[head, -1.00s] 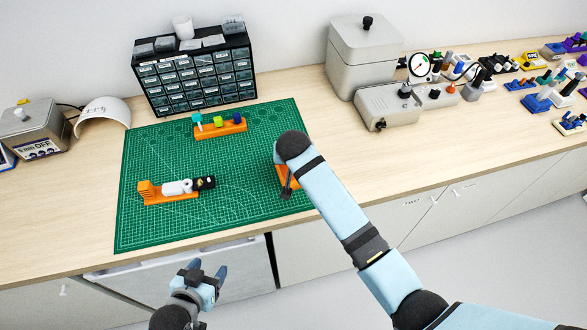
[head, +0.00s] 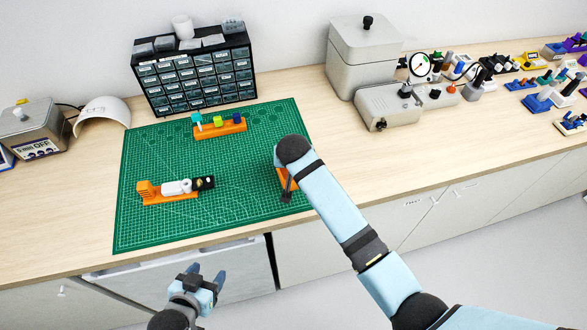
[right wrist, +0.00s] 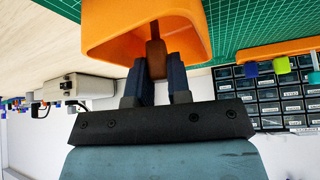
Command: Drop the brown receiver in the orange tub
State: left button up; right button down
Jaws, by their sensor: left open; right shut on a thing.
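The orange tub (right wrist: 110,25) fills the top of the right wrist view. In the head view the orange tub (head: 284,180) is mostly hidden behind my right arm. My right gripper (right wrist: 156,65) is shut on the brown receiver (right wrist: 156,52), a small dark brown piece between the fingers. The receiver shows against the tub's opening; I cannot tell how deep it reaches inside. My left gripper (head: 207,277) is open and empty, in front of the bench's front edge in the head view.
An orange stand with white and black parts (head: 155,197) sits on the green mat (head: 150,230). An orange rack with coloured pieces (head: 215,130) is farther back, before a black drawer cabinet (head: 160,95). Grey machines (head: 390,107) stand right of the mat. The mat's middle is clear.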

pick_arm(q)
jog(key=shift+w+d, duration=0.15)
jog(key=shift+w, duration=0.2)
pick_arm(e)
jog(key=shift+f, duration=0.35)
pick_arm(q)
jog(key=shift+s+f, duration=0.1)
jog(key=shift+s, duration=0.05)
pick_arm(e)
jog(key=shift+f, duration=0.15)
jog(key=shift+f+b, duration=0.25)
jog(key=shift+b, duration=0.1)
pick_arm(q)
jog(key=shift+s+f, duration=0.2)
jog(key=shift+s, duration=0.05)
jog(key=shift+a, duration=0.2)
pick_arm(e)
jog(key=c, duration=1)
grip_release()
jog(key=shift+c, duration=0.2)
pick_arm(q)
jog(key=shift+w, duration=0.2)
pick_arm(e)
jog(key=shift+o, duration=0.3)
pick_arm(q)
jog(key=shift+w+d+r, duration=0.15)
